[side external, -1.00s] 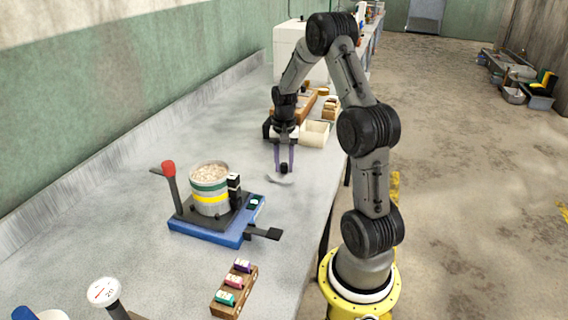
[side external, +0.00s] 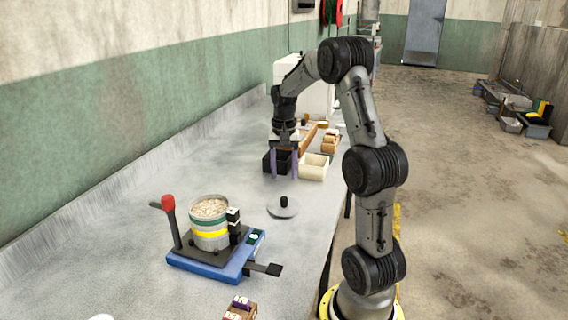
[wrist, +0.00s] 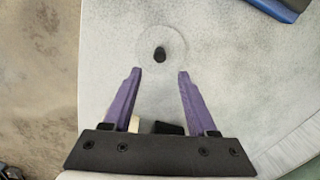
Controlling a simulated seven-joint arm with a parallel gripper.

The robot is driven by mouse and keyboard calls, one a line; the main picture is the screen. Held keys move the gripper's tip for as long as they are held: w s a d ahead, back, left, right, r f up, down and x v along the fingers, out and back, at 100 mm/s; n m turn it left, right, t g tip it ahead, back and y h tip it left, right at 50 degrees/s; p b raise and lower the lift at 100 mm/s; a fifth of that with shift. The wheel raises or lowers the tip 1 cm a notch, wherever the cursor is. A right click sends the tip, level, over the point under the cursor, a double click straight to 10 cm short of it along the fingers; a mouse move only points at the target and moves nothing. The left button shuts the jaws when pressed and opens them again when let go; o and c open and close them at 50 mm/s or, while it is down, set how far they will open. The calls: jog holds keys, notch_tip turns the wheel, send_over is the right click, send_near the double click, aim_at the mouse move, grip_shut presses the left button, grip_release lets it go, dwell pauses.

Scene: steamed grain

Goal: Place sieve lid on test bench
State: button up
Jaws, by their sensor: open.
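The sieve lid (side external: 283,211), a pale grey disc with a black knob, lies flat on the test bench (side external: 120,230). It stands to the right of the blue sieve machine and apart from it. In the wrist view the lid (wrist: 176,43) shows ahead of the fingertips, its knob roughly midway between their lines. My gripper (side external: 284,178) has two purple fingers and is open and empty. It hangs above the bench, beyond the lid in the side view. The wrist view shows the open fingers (wrist: 160,71) apart with nothing between them.
The blue sieve machine (side external: 212,263) with a red-knobbed lever carries a sieve pot (side external: 210,236) of grain. A cream bin (side external: 313,170) and a black bin (side external: 270,163) stand close to my gripper.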

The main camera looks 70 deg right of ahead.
jog(key=a+r+n+t+h, duration=0.1)
jog(key=a+r+n, duration=0.3)
jog(key=a, duration=0.5)
jog(key=a+r+n+t, duration=0.1)
jog(key=a+r+n, duration=0.2)
jog(key=a+r, duration=0.45)
jog(key=s+a+f+n+t+y, duration=0.1)
jog(key=s+a+f+n+t, duration=0.1)
jog(key=s+a+n, duration=0.6)
jog(key=s+a+t, duration=0.1)
jog(key=s+a, duration=0.2)
jog(key=a, duration=0.3)
jog(key=shift+a+f+t, duration=0.2)
jog(key=shift+f+t, duration=0.1)
jog(key=shift+f, duration=0.05)
